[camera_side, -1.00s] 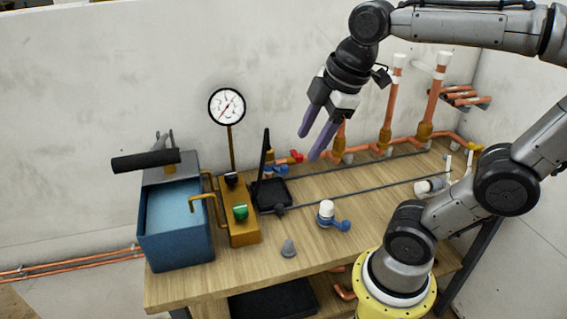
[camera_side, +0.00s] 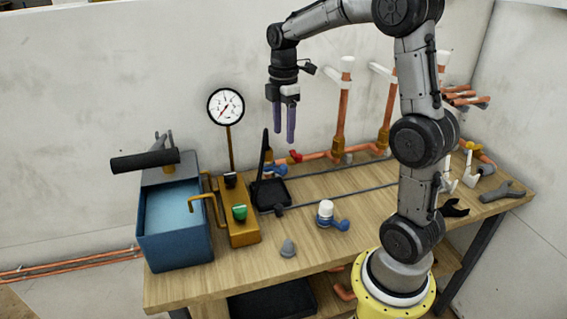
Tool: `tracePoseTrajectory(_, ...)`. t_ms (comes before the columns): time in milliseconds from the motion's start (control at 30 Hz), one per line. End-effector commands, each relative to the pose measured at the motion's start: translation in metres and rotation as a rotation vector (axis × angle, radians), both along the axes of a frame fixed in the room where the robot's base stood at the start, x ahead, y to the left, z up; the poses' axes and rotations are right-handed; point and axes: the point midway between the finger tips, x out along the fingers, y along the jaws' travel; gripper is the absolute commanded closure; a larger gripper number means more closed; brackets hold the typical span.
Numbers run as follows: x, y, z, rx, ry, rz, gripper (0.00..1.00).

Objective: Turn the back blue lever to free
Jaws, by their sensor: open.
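The back blue lever (camera_side: 279,171) is on a fitting at the left end of the copper pipe along the back of the bench. A red lever (camera_side: 295,157) sits just right of it. A second blue lever (camera_side: 342,225) is on a white-capped valve (camera_side: 326,210) nearer the front. My gripper (camera_side: 284,140) points straight down with its purple fingers open and empty. In the picture it is above the back blue lever, apart from it. The exact turn of the back lever is too small to tell.
A blue tank (camera_side: 177,235) with a black handle and a gauge (camera_side: 226,107) stand left. A black dustpan-like tray (camera_side: 271,193) is close to the back lever. Upright copper pipes (camera_side: 341,115) rise behind.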

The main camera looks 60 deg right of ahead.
Motion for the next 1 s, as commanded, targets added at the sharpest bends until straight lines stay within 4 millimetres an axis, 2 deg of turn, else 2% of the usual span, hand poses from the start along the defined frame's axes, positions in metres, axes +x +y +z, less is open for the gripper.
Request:
tracePoseTrajectory(33,-0.001,0.0,-0.011,0.002,0.006,0.0,0.41)
tracePoseTrajectory(300,0.0,0.001,-0.064,0.001,0.004,0.001,0.41)
tracePoseTrajectory(500,0.0,0.001,-0.093,0.001,0.003,0.001,0.41)
tracePoseTrajectory(700,0.0,0.001,-0.105,0.0,0.0,0.0,0.41)
tracePoseTrajectory(1000,0.0,0.0,-0.107,-0.001,-0.001,0.0,0.42)
